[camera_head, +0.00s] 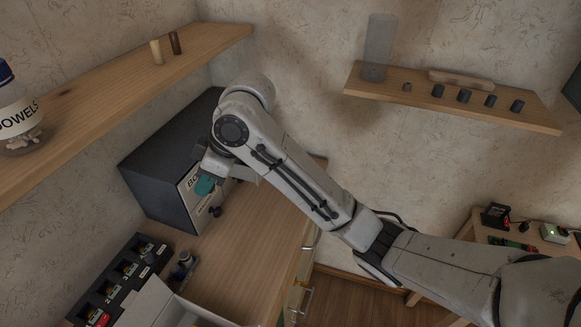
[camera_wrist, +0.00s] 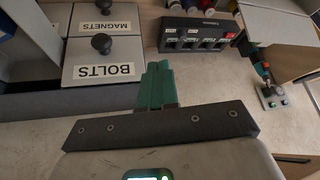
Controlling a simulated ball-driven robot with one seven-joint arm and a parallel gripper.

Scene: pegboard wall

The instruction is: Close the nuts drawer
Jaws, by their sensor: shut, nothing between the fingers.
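The dark drawer cabinet (camera_head: 160,165) stands on the wooden bench in the head view, partly hidden by my arm. Its front shows a label beginning "BO" and a dark knob (camera_head: 217,211). In the wrist view, the grey BOLTS drawer (camera_wrist: 83,55) and MAGNETS drawer (camera_wrist: 112,20) show with round dark knobs. No nuts label is readable in either view, so I cannot tell how that drawer stands. My gripper (camera_head: 205,186) has teal fingers and is in front of the cabinet. It is shut and empty in the wrist view (camera_wrist: 157,68), beside the BOLTS drawer.
A black rack with labelled slots (camera_head: 118,275) sits on the bench below the cabinet. A pale open box (camera_head: 160,305) is at the bottom. A wooden shelf (camera_head: 120,90) with a dowels jar (camera_head: 18,115) runs above left. Another shelf (camera_head: 420,95) is at upper right.

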